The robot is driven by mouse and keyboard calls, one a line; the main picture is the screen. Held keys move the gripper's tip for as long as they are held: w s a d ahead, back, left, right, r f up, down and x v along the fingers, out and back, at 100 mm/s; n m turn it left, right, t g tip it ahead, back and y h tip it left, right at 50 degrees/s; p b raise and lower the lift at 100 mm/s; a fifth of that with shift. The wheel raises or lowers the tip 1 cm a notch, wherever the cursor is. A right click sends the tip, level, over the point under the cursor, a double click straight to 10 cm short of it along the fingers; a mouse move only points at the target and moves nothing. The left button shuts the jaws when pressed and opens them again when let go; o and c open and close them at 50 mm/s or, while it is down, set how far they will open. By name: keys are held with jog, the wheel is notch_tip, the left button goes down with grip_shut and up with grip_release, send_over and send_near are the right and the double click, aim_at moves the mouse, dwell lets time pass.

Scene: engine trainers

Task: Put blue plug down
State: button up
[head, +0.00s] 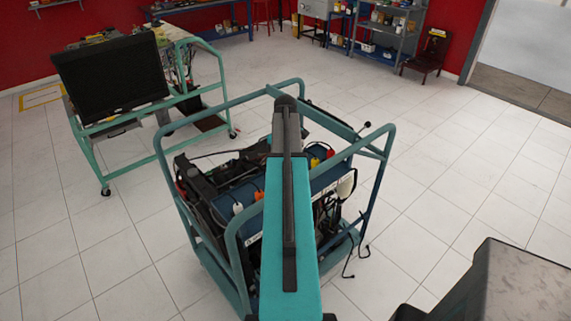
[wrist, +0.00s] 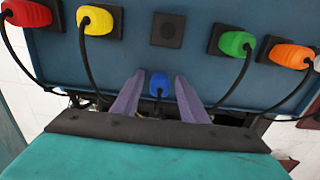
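The blue plug (wrist: 158,84) shows in the wrist view between the two purple fingers of my gripper (wrist: 159,82), with its cable running down. A gap shows on each side of the plug, so the fingers look open and not closed on it. The plug is in front of the lower part of the blue panel (wrist: 130,58). I cannot tell whether it touches the panel. A dark square socket (wrist: 168,30) above it is empty. In the head view my own arm hides the gripper and the blue plug.
Red (wrist: 27,12), yellow (wrist: 95,20), green (wrist: 237,43) and orange (wrist: 290,55) plugs sit along the panel, with loose black cables hanging. A teal tube frame (head: 372,190) surrounds the engine trainer. Another trainer with a black screen (head: 110,75) stands left.

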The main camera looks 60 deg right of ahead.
jog(key=shift+r, duration=0.2)
notch_tip(320, 180, up, 12)
jog(key=b, duration=0.3)
dwell(0.8)
jog(key=shift+s+f, duration=0.1)
dwell(0.7)
